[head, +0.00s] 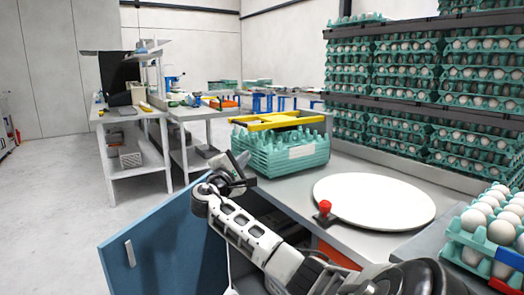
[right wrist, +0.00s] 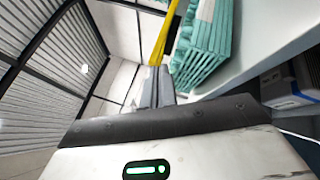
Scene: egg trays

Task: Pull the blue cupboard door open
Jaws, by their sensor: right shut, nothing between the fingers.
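The blue cupboard door (head: 160,245) stands swung open below the counter at the lower left of the head view. Its pale handle (head: 130,253) is on the door's outer left part. My right gripper (head: 241,160) is above the door's inner end, in front of the green egg tray stack, with its fingers shut and empty. The shut fingers also show in the right wrist view (right wrist: 157,88). My right forearm hides part of the cupboard opening. My left gripper is not in view.
Stacked green trays (head: 285,152) and a white round disc (head: 375,201) sit on the counter. A red knob (head: 325,207) stands at the disc's edge. Trays of eggs (head: 490,225) are at the right. Free floor (head: 60,220) lies left of the door.

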